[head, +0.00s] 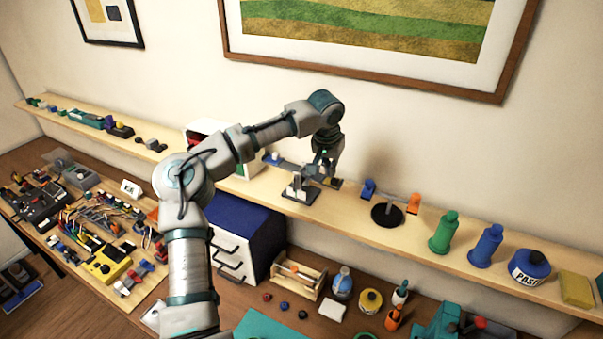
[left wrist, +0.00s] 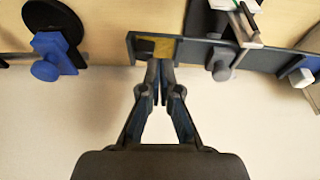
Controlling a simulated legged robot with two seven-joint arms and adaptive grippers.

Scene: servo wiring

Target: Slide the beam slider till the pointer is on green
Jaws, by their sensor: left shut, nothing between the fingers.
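The beam device (head: 300,192) stands on the wall shelf, with a grey upright and a dark beam across it. In the left wrist view the beam (left wrist: 190,50) ends in a framed tray with a black and a gold patch. A grey slider with a round knob (left wrist: 220,68) sits on the beam beside the upright. A thin pointer with a green part (left wrist: 248,8) shows at the top edge; what it points at is unclear. My left gripper (left wrist: 160,68) is shut and empty, its tips at the tray's edge; contact is unclear. It partly hides the beam in the head view (head: 327,168).
A black round stand (head: 387,215) with blue and orange blocks is right of the device. Green (head: 443,235) and blue bottles and a paste jar (head: 530,267) stand further right. A white box is behind my arm. The wall is close behind.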

